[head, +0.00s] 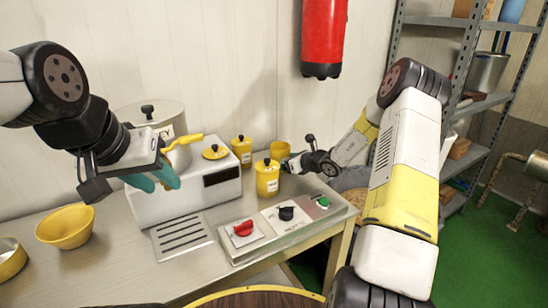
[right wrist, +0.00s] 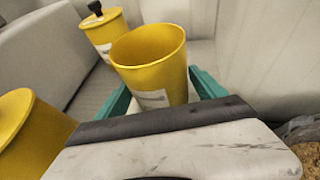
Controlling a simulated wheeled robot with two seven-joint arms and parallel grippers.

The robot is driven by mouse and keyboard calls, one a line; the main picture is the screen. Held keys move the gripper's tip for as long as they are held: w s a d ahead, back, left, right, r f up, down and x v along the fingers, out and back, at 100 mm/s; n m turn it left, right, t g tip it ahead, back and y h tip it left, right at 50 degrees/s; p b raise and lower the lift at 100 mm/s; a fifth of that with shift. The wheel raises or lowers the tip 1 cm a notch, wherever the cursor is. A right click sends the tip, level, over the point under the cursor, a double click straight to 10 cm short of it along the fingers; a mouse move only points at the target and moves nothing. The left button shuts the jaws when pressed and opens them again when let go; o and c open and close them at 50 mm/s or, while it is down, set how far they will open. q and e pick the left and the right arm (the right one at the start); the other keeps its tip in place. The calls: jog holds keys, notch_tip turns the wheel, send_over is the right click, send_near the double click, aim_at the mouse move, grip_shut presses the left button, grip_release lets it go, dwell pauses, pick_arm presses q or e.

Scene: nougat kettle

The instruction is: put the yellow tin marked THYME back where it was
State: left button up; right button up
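An open-topped yellow tin (head: 280,150) with a pale label stands at the back right of the counter, by the wall. My right gripper (head: 288,164) is at it. In the right wrist view the same tin (right wrist: 152,75) sits upright between the teal fingers, which appear to touch both its sides. Its base is hidden. A lidded yellow tin (head: 242,151) stands behind left, and another (head: 267,178) stands in front. No label is readable, so I cannot tell which says THYME.
A white machine (head: 200,196) with a loose yellow lid (head: 215,152) on top fills the middle. A large lidded pot (head: 150,112) stands behind it. A yellow bowl (head: 66,226) is at left. A control panel (head: 285,214) with red and black knobs lies at the front right.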

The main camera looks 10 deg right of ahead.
jog(key=shift+o, duration=0.2)
jog(key=shift+r, duration=0.1)
jog(key=shift+d+r, duration=0.1)
jog(key=shift+r, duration=0.05)
jog(key=v, duration=1.2)
